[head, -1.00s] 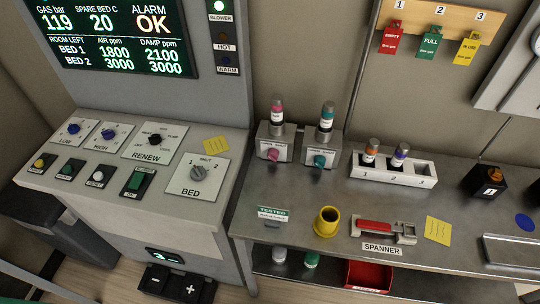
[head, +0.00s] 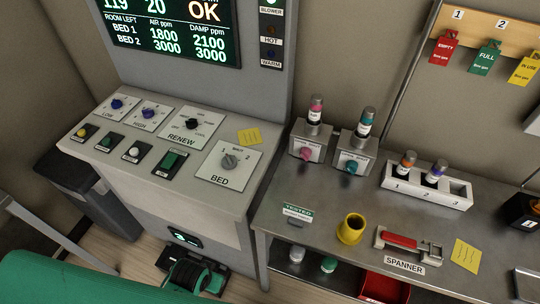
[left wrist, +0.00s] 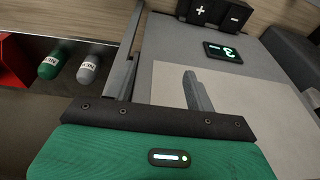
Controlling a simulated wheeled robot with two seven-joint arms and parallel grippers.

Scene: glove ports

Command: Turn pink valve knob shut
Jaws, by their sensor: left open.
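The pink valve knob (head: 305,153) is on the front of the left small grey valve box, below a pink-banded cylinder (head: 315,110), at the back of the steel bench. How far it is turned is too small to tell. A teal knob (head: 350,168) is on the box to its right. My left gripper (head: 190,272) is low at the bottom of the head view, in front of the console and well below and left of the pink knob. Its two fingers (left wrist: 162,88) are apart and empty in the left wrist view. My right gripper is not in view.
The sloped control console (head: 165,190) stands left of the bench (head: 335,205). On the bench are a yellow cup (head: 351,229), a spanner holder (head: 408,245) and a numbered rack (head: 426,187). Bottles and a red tray (head: 384,287) are below. Bench space before the valves is clear.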

